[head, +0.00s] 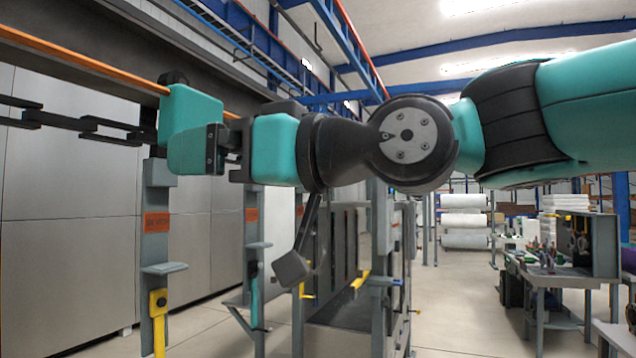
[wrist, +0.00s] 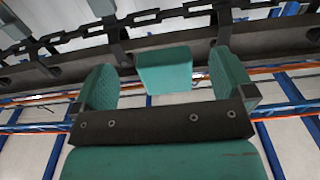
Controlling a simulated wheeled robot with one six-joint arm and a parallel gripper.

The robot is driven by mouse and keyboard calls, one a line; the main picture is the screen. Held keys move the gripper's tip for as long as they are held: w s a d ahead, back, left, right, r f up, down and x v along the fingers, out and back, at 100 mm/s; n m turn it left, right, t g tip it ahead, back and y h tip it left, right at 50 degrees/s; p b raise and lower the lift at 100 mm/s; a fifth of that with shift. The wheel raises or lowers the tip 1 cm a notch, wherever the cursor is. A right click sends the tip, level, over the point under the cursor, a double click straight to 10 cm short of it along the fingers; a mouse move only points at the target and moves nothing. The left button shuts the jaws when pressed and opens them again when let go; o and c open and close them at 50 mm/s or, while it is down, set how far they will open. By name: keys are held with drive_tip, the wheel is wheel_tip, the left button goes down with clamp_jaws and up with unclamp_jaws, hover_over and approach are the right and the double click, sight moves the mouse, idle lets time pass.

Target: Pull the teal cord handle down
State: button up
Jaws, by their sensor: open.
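The teal handle (head: 188,102) is a plain block high up at the left in the head view, beside the orange cord. My gripper (head: 196,150) reaches in from the right at its height, and the near teal finger covers its lower part. In the wrist view the handle (wrist: 165,70) shows between the two spread fingers of my gripper (wrist: 164,82), with a visible gap on each side. The gripper is open and holds nothing. The far finger is mostly hidden in the head view. Whether the handle is fully between the pads in depth, I cannot tell.
An orange cord (head: 85,62) and a dark chain (head: 85,127) run along the overhead rail. Grey posts stand below, one with a yellow lever (head: 159,302), another with a slim teal piece (head: 254,295). A workbench (head: 562,273) stands at the right. Floor between is open.

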drive_tip(key=b+v, duration=0.3)
drive_tip(key=v, duration=0.7)
drive_tip(key=shift+d, duration=0.15)
drive_tip(key=shift+f, duration=0.2)
